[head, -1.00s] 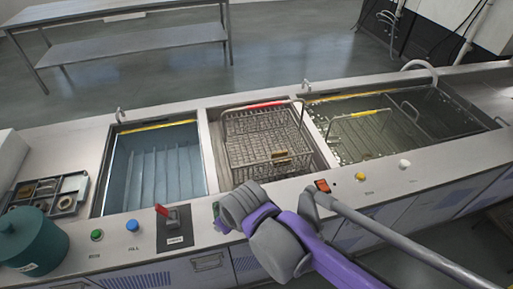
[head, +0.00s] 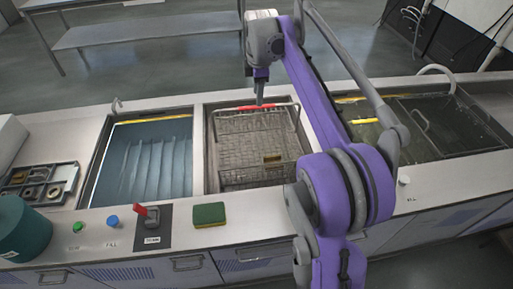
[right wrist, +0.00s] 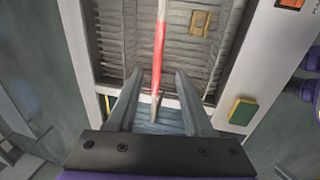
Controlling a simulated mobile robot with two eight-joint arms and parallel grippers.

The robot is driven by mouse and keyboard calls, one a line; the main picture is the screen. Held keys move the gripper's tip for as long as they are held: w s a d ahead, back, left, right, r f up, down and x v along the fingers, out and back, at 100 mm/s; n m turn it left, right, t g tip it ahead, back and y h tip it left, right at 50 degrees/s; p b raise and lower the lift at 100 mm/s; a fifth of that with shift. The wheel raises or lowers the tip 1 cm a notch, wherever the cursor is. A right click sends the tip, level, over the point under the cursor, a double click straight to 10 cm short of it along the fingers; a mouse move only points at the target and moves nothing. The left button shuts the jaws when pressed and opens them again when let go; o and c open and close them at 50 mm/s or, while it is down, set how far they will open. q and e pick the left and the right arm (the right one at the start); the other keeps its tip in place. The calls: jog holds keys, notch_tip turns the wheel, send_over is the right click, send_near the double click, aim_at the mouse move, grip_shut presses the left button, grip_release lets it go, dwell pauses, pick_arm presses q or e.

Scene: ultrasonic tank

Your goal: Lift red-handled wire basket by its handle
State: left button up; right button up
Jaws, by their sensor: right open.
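The wire basket (head: 235,150) sits in the middle tank of the counter. Its red handle (head: 257,108) runs along the basket's far top side in the head view. My right gripper (head: 260,101) points down at the red handle, with its fingertips close to it. In the right wrist view the red handle (right wrist: 160,48) runs lengthwise between the two open fingers (right wrist: 157,85); I cannot tell whether they touch it. My left gripper is not in view.
A blue-water tank (head: 145,165) lies left of the basket, and another tank (head: 440,130) lies right. A green-yellow sponge (head: 209,214) and a red lever (head: 141,210) are on the front ledge. A parts tray (head: 62,180) and a teal pot (head: 20,236) stand at left.

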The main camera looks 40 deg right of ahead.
jog(key=f, duration=0.2)
jog(key=w+d+f, duration=0.1)
jog(key=f, duration=0.4)
jog(key=shift+w+d+f, duration=0.1)
jog(key=shift+w+d, duration=0.05)
jog(key=shift+d, duration=0.05)
grip_shut()
